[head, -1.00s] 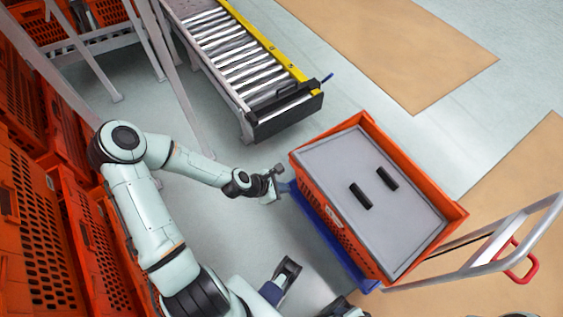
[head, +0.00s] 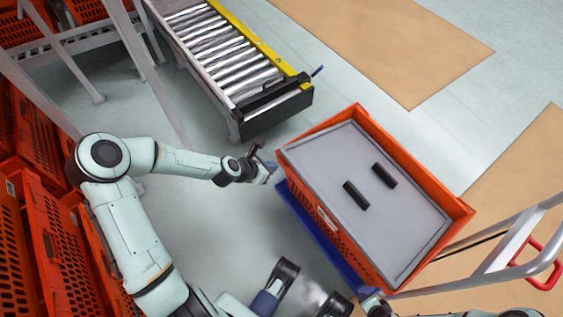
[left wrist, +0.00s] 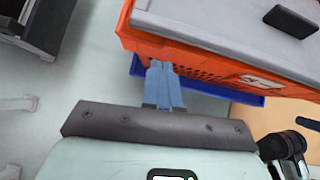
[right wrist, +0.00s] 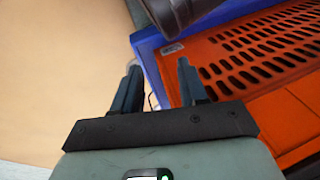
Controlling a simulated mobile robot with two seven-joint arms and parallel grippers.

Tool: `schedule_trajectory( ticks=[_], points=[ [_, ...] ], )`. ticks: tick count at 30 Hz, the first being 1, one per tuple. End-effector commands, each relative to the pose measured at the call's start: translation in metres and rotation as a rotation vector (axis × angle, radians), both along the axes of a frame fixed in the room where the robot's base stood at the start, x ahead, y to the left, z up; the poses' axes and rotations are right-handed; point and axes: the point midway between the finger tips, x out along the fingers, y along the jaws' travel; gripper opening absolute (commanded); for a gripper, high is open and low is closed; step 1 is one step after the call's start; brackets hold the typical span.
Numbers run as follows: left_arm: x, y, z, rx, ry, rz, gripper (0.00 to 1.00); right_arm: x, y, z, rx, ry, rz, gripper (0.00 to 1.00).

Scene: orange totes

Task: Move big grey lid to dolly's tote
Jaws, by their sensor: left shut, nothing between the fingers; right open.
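The big grey lid (head: 345,180) with two black handles lies in the top of the orange tote (head: 425,172), which stands on the blue dolly (head: 320,235). The lid also shows in the left wrist view (left wrist: 220,20). My left gripper (head: 272,170) is beside the tote's left far corner, apart from the lid. Its fingers are shut and empty in the left wrist view (left wrist: 160,82). My right gripper (right wrist: 155,82) is open and empty in the right wrist view, close to the tote's perforated orange side (right wrist: 265,60). It is mostly cut off at the bottom of the head view.
A roller conveyor (head: 225,60) with a yellow edge stands beyond the tote. Orange crates (head: 45,220) are stacked along the left. A grey cart handle with a red grip (head: 548,275) rises at the right. Floor between crates and dolly is clear.

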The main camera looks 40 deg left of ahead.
Motion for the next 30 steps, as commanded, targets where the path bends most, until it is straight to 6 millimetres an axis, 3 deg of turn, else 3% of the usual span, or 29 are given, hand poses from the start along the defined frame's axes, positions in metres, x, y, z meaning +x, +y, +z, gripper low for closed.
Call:
schedule_trajectory(
  ticks=[3, 11, 24, 30],
  points=[
    [0.021, -0.006, -0.002, 0.005, -0.003, -0.006, 0.00, -0.012, -0.004, -0.022, -0.001, 0.048, -0.006, 0.43],
    [0.036, -0.010, 0.000, 0.002, -0.001, -0.002, 0.00, -0.034, -0.007, -0.038, 0.003, 0.119, -0.010, 0.43],
    [0.038, -0.010, 0.001, 0.000, 0.000, -0.001, 0.00, -0.036, -0.008, -0.039, 0.002, 0.127, -0.011, 0.43],
    [0.047, -0.014, 0.003, -0.003, -0.001, -0.001, 0.00, -0.023, -0.006, -0.024, 0.000, 0.080, -0.007, 0.43]
  ],
)
